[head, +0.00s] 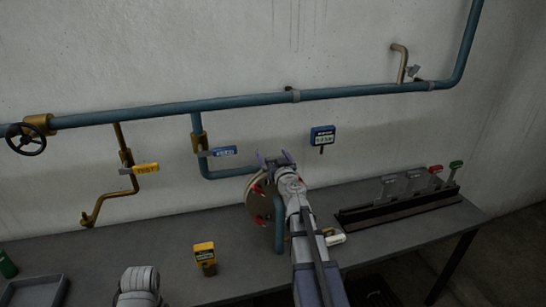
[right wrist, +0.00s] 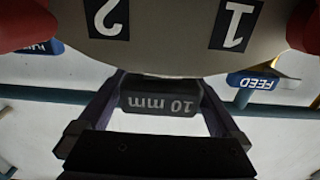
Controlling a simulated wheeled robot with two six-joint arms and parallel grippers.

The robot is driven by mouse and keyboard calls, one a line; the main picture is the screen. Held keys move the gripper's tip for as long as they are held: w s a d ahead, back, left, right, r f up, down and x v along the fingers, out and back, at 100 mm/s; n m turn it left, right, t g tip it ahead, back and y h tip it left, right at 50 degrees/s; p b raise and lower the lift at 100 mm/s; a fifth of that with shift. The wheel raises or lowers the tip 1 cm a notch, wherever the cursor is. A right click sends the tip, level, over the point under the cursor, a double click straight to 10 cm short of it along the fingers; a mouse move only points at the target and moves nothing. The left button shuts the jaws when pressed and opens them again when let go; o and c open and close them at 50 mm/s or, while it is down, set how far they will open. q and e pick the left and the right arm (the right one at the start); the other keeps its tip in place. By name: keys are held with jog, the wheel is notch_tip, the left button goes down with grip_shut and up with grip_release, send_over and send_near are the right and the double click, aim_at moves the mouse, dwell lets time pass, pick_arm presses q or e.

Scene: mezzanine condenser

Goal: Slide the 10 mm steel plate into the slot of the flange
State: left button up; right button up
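The flange (head: 257,205) is a round brownish disc with red parts on the pipe above the bench. In the right wrist view its pale face (right wrist: 170,50) carries black labels 1 and 2, upside down. My right gripper (head: 275,158) is at the top of the flange. In the right wrist view its two fingers are closed against the sides of the grey plate marked 10 mm (right wrist: 160,103), right by the flange's rim. The slot is hidden, and I cannot tell whether the plate is in it. Of my left arm only a part shows at the bottom; its gripper is out of view.
A dark rack (head: 400,209) with grey, red and green-handled pieces stands at the bench's right. A yellow device (head: 204,254) stands on the bench (head: 175,235). Wall pipes carry blue FEED (head: 223,151) and yellow TEST (head: 146,169) tags. A grey tray (head: 36,290) lies front left.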

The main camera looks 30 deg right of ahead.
jog(key=v, duration=0.7)
jog(key=shift+s, duration=0.4)
jog(key=shift+a, duration=0.1)
dwell(0.4)
